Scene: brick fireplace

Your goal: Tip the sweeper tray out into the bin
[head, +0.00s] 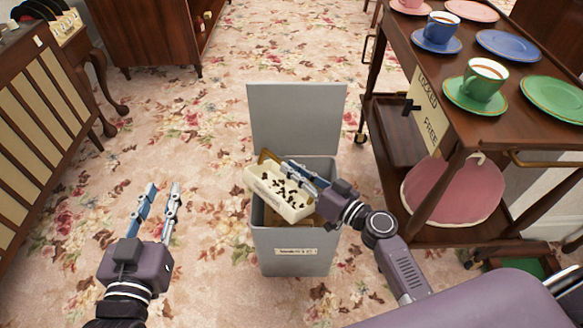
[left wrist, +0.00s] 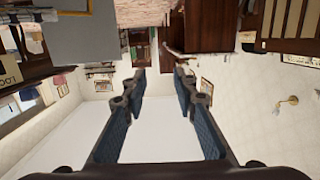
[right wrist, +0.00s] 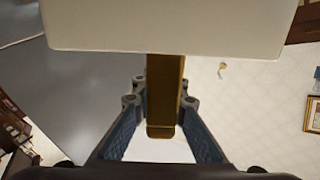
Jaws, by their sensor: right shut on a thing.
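The sweeper tray (head: 264,190) is a shallow cream box with dark crumbs (head: 290,197) in it. It is over the mouth of the grey bin (head: 292,245), tilted, with crumbs still visible inside. My right gripper (head: 299,172) is shut on the tray's brass-coloured handle, which shows between the fingers in the right wrist view (right wrist: 163,95). The pale tray body (right wrist: 170,25) fills the top of that view. The bin's lid (head: 297,118) stands up at the back. The tray hides much of the bin's inside. My left gripper (head: 163,188) is open and empty, left of the bin.
A slatted cabinet (head: 45,125) is at the left. Floral carpet (head: 185,120) is clear between.

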